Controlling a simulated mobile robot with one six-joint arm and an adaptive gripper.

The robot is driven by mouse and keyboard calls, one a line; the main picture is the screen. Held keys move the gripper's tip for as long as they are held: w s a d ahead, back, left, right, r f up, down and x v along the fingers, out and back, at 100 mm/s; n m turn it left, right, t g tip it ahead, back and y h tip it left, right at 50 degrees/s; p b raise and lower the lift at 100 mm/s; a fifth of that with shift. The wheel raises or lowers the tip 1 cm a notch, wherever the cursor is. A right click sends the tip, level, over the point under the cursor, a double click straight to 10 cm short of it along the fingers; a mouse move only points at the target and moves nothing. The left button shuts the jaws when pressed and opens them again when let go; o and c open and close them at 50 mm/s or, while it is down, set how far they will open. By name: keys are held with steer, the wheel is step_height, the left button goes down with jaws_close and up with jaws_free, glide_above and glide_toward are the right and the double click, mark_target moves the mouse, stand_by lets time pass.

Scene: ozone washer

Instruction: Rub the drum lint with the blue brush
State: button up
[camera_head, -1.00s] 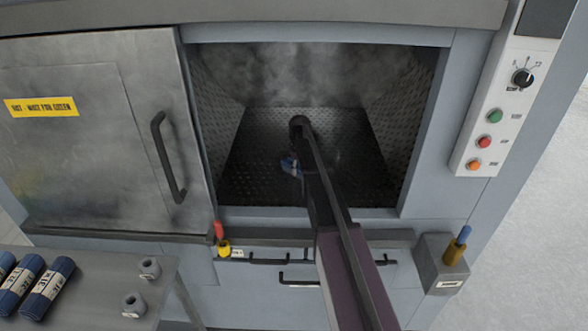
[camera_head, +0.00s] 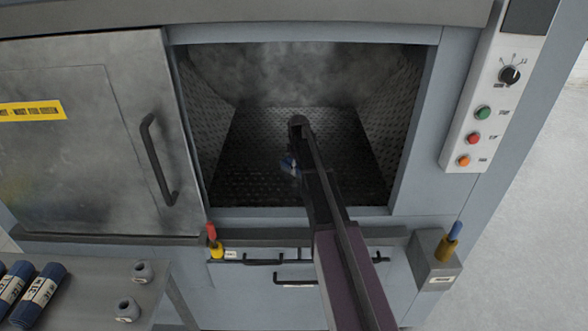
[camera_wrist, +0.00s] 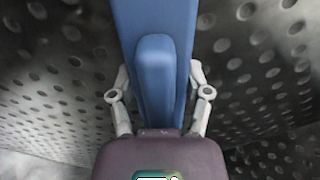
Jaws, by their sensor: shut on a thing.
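My gripper (camera_wrist: 160,80) is shut on the blue brush (camera_wrist: 168,35); its fingers press on both sides of the blue body in the wrist view. In the head view my arm reaches through the open hatch into the drum (camera_head: 345,165), and a small blue bit of the brush (camera_head: 288,163) shows beside my wrist. The rest of it is hidden by my arm. The drum has dark dimpled metal walls. A hazy grey patch covers its back wall (camera_head: 300,70); I cannot tell whether it is lint. Contact between brush and drum is not clear.
The sliding door (camera_head: 90,150) with a handle stands at left of the opening. A control panel (camera_head: 490,110) is at right. A red-and-yellow item (camera_head: 215,242) and a blue-topped holder (camera_head: 448,242) flank the sill. A side table (camera_head: 110,280) holds blue rolls (camera_head: 38,295) and small grey pieces.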

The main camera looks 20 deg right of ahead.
steer(key=shift+s+d+f, duration=0.1)
steer(key=shift+s+d, duration=0.1)
steer(key=shift+d, duration=0.25)
steer(key=shift+s+d, duration=0.15)
steer(key=shift+d, duration=0.3)
steer(key=shift+d, duration=0.2)
steer(key=shift+s+d, duration=0.25)
steer(key=shift+d, duration=0.6)
steer(key=shift+s+d, duration=0.25)
steer(key=shift+d, duration=0.55)
steer(key=shift+s+d, duration=0.35)
steer(key=shift+d, duration=0.55)
steer(key=shift+s+d, duration=0.3)
steer(key=shift+d, duration=0.55)
steer(key=shift+w+r+p, duration=0.1)
steer(key=shift+r+p, duration=2.8)
steer(key=shift+r, duration=0.05)
